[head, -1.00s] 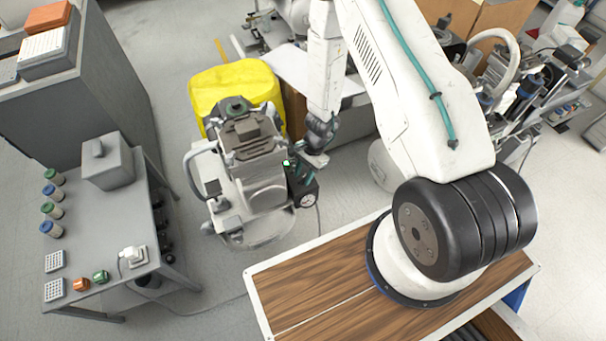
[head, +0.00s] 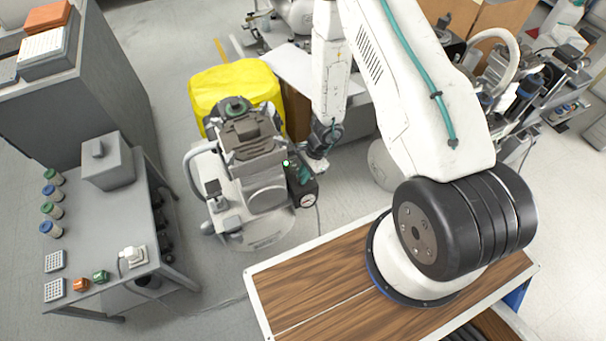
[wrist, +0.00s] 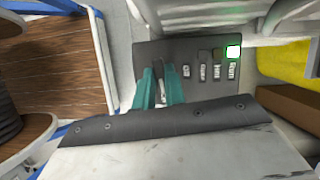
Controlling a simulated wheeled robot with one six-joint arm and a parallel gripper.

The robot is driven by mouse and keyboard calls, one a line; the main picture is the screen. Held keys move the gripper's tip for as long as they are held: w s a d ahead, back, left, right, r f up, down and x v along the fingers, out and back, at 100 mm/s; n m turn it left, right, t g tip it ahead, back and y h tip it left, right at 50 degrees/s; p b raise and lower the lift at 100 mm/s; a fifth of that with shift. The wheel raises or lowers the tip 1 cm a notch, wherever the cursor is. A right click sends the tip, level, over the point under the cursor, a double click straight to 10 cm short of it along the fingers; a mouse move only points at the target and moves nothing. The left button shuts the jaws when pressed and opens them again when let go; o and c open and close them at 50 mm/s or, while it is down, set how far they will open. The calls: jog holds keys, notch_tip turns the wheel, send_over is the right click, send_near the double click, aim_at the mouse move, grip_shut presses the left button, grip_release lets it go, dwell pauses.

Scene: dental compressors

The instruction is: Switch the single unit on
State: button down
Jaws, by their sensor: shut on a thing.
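The single compressor unit (head: 262,196), pale with a grey top, stands on the floor left of my arm in the head view. Its dark control box (head: 303,190) is on its right side. In the wrist view the control panel (wrist: 200,50) is dark grey, with a row of small labelled controls and a bright green-rimmed light (wrist: 233,51) at the right end. My gripper (wrist: 158,88) has teal fingers, shut on a small grey switch lever (wrist: 160,93) at the panel's left part. The fingers hide most of the lever, so its position is unclear.
A grey bench (head: 100,215) with jars and a box stands at the left. A wood-topped table (head: 320,285) is in front. Floor between bench and unit is mostly clear.

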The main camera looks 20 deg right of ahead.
aim_at(311, 179)
jog(key=shift+m+t, duration=0.3)
jog(key=shift+m, duration=0.5)
jog(key=c, duration=1.5)
grip_release()
jog(key=shift+o, duration=0.2)
jog(key=v, duration=0.7)
jog(key=shift+r, duration=0.4)
jog(key=shift+d, duration=0.1)
